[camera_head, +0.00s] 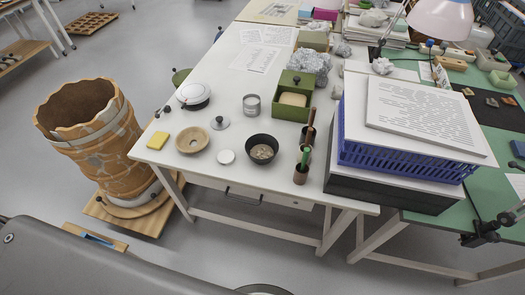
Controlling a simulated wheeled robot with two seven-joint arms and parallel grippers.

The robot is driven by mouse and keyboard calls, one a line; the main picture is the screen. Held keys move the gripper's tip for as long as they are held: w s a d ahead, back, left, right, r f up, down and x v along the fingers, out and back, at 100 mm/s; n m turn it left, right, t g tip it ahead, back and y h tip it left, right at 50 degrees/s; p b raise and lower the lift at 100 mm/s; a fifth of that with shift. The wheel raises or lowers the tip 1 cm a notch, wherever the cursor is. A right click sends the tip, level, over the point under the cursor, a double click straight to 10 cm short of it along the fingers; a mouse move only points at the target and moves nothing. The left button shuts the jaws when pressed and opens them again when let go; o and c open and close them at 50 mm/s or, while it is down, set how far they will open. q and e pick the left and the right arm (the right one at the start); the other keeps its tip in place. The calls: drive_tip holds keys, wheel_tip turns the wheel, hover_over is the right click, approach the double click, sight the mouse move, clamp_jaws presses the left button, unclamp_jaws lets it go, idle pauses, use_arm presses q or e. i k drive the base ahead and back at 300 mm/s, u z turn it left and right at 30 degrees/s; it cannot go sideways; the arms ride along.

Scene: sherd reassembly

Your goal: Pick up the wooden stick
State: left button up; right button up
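A small brown cup (300,176) stands near the front edge of the white table, right of the black bowl. A thin brown stick-like tool (310,132) stands upright in or just behind it. A green-handled tool (304,157) stands in the cup. I cannot tell for sure which piece is the wooden stick; they are small and partly overlap. Neither of my grippers is in view.
A blue crate (405,158) with papers on a dark box stands right of the cup. A large cracked pot (105,140) stands left of the table.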

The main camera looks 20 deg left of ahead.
sight(308, 137)
drive_tip(key=k, duration=0.5)
drive_tip(key=u, duration=1.55)
drive_tip(key=i, duration=1.5)
drive_tip(key=z, duration=2.25)
